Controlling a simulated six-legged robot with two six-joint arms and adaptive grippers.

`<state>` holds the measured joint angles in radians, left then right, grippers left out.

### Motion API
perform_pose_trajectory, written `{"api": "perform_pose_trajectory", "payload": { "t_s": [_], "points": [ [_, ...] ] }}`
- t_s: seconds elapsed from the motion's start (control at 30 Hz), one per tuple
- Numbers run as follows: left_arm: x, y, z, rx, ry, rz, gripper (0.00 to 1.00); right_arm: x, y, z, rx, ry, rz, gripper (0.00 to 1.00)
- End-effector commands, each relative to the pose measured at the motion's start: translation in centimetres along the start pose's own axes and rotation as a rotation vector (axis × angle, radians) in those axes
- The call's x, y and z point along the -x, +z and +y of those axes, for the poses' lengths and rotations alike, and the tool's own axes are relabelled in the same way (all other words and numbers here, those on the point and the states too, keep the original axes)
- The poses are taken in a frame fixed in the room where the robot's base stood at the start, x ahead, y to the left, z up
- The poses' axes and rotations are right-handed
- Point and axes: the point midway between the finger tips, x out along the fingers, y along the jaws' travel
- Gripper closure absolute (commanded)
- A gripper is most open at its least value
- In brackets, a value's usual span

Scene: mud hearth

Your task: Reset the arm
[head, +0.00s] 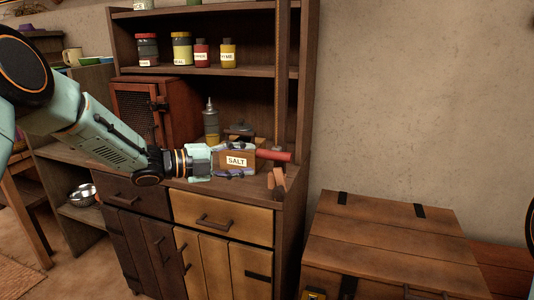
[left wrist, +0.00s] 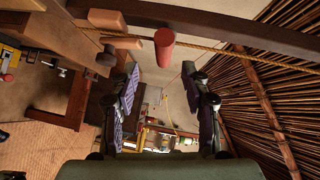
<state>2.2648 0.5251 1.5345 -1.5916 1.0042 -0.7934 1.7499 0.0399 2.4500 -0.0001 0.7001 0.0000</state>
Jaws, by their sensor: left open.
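My left arm comes in from the left in the head view, and its gripper (head: 238,161) is in front of the cupboard at counter height. The gripper is open, with its fingers apart. Behind it is a wooden box labelled SALT (head: 237,162), partly covered by the fingers. The left wrist view shows both fingers (left wrist: 167,98) spread with nothing held between them. A red cylinder (head: 274,155) is just right of the fingers; a red cylinder also shows beyond them in the left wrist view (left wrist: 164,47). My right gripper is not in view.
The cupboard's upper shelf (head: 257,71) holds several labelled jars. A grey-topped bottle (head: 210,120) stands behind the gripper. An upright wooden post (head: 281,80) is close on the right. A wooden chest (head: 385,240) stands at lower right; the wall above it is bare.

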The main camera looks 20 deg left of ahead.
Motion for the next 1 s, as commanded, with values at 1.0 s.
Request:
{"api": "perform_pose_trajectory", "payload": {
  "t_s": [1.0],
  "points": [
    [8.5, -13.2, 32.5, 1.784, 0.111, -1.045, 0.53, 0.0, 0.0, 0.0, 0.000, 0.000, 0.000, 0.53]
  ]
}}
